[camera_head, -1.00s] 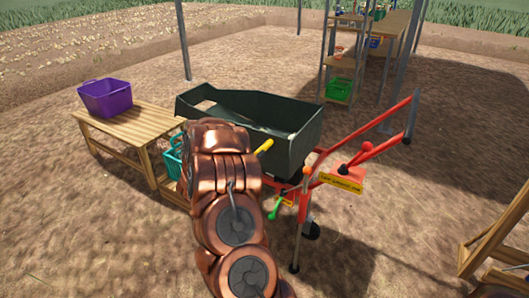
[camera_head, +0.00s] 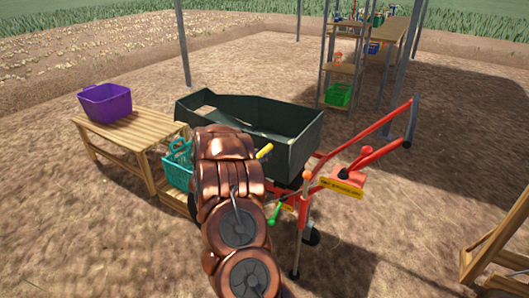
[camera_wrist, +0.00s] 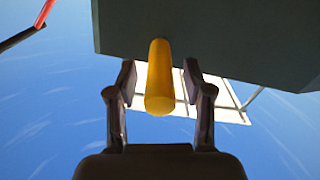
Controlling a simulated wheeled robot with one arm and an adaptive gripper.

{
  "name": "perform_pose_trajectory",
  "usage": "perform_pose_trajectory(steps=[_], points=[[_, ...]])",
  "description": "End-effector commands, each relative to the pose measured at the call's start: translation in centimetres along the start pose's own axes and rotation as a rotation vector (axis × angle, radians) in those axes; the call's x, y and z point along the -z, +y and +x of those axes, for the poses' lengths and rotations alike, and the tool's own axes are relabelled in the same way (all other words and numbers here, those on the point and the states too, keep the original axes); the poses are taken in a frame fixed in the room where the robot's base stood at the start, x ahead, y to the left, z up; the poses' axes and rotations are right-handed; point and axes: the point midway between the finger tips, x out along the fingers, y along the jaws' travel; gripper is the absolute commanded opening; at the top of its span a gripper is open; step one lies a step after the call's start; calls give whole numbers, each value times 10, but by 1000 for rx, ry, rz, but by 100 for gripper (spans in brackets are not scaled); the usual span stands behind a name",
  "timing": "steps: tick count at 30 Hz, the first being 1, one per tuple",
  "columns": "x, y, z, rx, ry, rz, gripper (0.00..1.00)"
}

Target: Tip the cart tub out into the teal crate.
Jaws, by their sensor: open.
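The dark green cart tub (camera_head: 293,151) sits on a red cart frame (camera_head: 318,160) in the head view, its open top facing up. A yellow handle (camera_head: 264,151) sticks out from the tub's near side. In the wrist view the yellow handle (camera_wrist: 160,78) lies between the two open fingers of my gripper (camera_wrist: 160,82), with gaps on both sides. The tub's underside (camera_wrist: 210,35) fills the top of that view. In the head view my arm hides my gripper. The teal crate (camera_head: 178,166) stands left of the tub, low beside the bench, partly hidden by my arm.
A purple crate (camera_head: 106,103) stands on the wooden bench (camera_head: 140,132) at left. The cart has a red lever (camera_head: 366,151) and a green-tipped lever (camera_head: 276,213). Shelves with a green crate (camera_head: 338,95) stand behind. A wooden frame (camera_head: 497,247) is at right.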

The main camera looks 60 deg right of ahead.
Motion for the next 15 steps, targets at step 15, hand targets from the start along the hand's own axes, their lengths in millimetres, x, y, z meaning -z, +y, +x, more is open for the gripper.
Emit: perform_pose_trajectory(steps=[15], points=[[0, 0, 28, 0, 0, 1, 51]])
